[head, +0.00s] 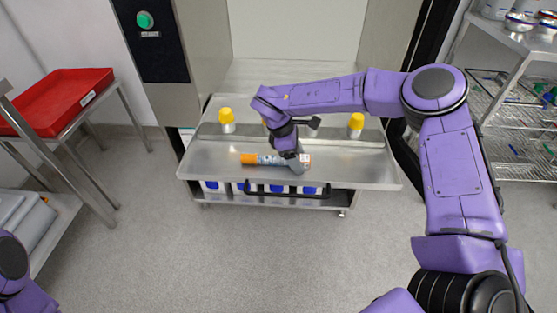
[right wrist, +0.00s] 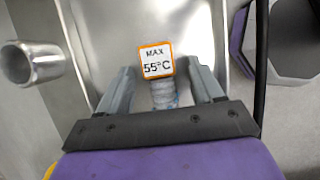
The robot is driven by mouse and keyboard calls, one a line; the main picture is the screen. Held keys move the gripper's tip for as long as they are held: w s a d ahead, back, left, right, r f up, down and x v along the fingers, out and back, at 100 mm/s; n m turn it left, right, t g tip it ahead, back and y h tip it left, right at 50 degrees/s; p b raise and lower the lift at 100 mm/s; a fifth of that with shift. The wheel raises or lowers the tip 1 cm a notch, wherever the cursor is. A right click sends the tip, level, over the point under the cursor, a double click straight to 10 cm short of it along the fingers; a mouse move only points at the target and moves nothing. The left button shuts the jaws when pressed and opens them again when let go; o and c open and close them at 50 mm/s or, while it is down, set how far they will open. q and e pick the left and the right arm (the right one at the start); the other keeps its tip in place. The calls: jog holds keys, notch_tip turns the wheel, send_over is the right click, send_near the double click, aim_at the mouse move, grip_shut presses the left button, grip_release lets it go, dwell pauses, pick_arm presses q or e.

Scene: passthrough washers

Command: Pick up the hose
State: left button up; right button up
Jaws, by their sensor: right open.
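In the head view, what looks like the hose (head: 268,160) lies across the metal shelf, with an orange left end and a blue and white printed body. My right gripper (head: 298,162) is over its right part and hides some of it. In the right wrist view, a pale ribbed hose section (right wrist: 164,94) with an orange-edged "MAX 55°C" tag (right wrist: 156,61) sits between the two open fingers of the right gripper (right wrist: 162,72). Contact with the fingers cannot be told. My left gripper is out of view.
The metal shelf (head: 215,170) has a dark front handle (head: 290,193) and yellow-capped bottles (head: 227,121) (head: 356,125) towards the back. Blue-capped containers (head: 276,188) stand below. A red tray (head: 75,93) is at left. A metal stub (right wrist: 32,63) shows in the wrist view.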

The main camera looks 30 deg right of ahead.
jog(key=shift+s, duration=0.1)
jog(key=c, duration=1.2)
jog(key=shift+o, duration=0.2)
